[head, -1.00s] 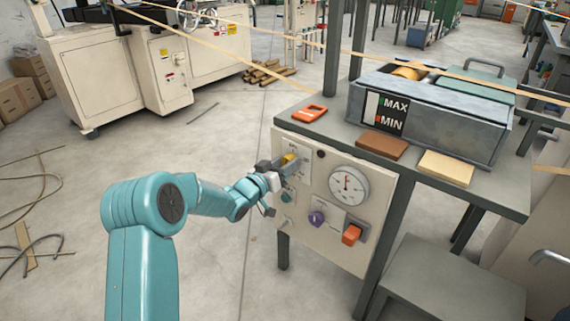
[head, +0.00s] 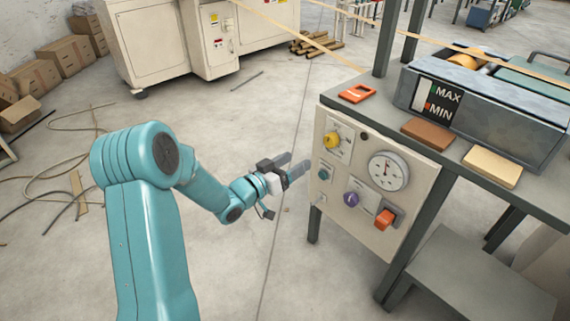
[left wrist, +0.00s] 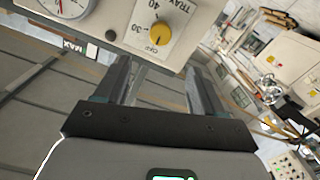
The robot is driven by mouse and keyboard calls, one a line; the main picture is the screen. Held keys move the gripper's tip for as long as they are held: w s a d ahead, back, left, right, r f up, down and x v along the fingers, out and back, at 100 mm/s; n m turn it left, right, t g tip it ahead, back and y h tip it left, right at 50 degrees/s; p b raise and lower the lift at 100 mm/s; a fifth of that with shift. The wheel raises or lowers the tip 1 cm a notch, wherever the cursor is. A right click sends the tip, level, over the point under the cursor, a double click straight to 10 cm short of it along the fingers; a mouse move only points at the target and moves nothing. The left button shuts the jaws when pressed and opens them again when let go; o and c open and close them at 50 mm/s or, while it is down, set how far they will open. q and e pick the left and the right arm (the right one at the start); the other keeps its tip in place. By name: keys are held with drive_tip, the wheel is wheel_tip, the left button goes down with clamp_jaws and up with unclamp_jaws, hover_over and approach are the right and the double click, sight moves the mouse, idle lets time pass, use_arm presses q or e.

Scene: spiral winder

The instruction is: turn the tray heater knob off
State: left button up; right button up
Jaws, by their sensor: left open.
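The yellow tray heater knob (head: 332,139) is at the upper left of the cream control panel (head: 346,215). In the left wrist view the knob (left wrist: 157,34) sits beyond the fingertips, with 40, 30, OFF and part of the word TRAY printed around it. I cannot tell for sure which mark it points to. My left gripper (head: 299,165) is open and empty, to the left of the panel and apart from the knob. In the left wrist view its two fingers (left wrist: 158,70) stand wide apart. My right gripper is not in view.
The panel also carries a round gauge (head: 388,171), a teal button (head: 325,174), a purple knob (head: 352,199) and an orange switch (head: 384,219). The bench top (head: 385,118) holds a grey tank (head: 480,110) and small blocks.

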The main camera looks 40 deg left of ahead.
use_arm(q)
drive_tip(key=s, duration=0.2)
drive_tip(key=shift+s+a, duration=0.1)
drive_tip(key=shift+s, duration=0.25)
